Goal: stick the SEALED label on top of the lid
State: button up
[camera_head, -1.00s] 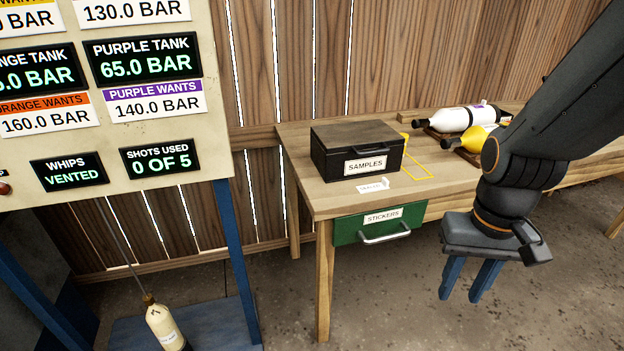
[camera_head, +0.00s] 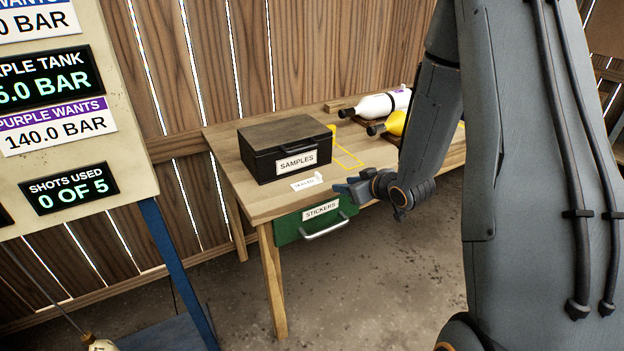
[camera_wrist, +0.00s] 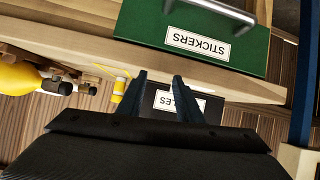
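The black SAMPLES box (camera_head: 262,164) stands on the wooden table with its dark lid (camera_head: 285,131) shut; the lid top is bare. The white SEALED label (camera_head: 307,183) lies on the table just in front of the box, one end seemingly curled up. My gripper (camera_head: 343,189) is at the table's front edge, right of the label and apart from it. In the wrist view, which is upside down, my gripper (camera_wrist: 160,76) shows two blue fingers apart with nothing held between them. The box front (camera_wrist: 215,107) shows partly behind the fingers; I cannot make out the label there.
A green STICKERS drawer (camera_head: 290,230) with a metal handle hangs under the tabletop (camera_head: 228,165). A yellow outline (camera_head: 350,160) is marked right of the box. White (camera_head: 380,104) and yellow (camera_head: 396,122) bottles lie further right. A gauge board (camera_head: 130,170) stands at left.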

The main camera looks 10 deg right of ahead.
aim_at(323, 183)
jog(key=w+a+t+y+p, duration=0.1)
jog(key=w+a+y, duration=0.1)
jog(key=w, duration=0.1)
jog(key=w+a+n+t+y+p, duration=0.1)
jog(key=w+a+y, duration=0.1)
jog(key=w+a, duration=0.1)
jog(key=shift+a+t+p, duration=0.3)
jog(key=shift+a+t, duration=0.05)
jog(key=shift+t, duration=0.05)
dwell(0.3)
grip_shut()
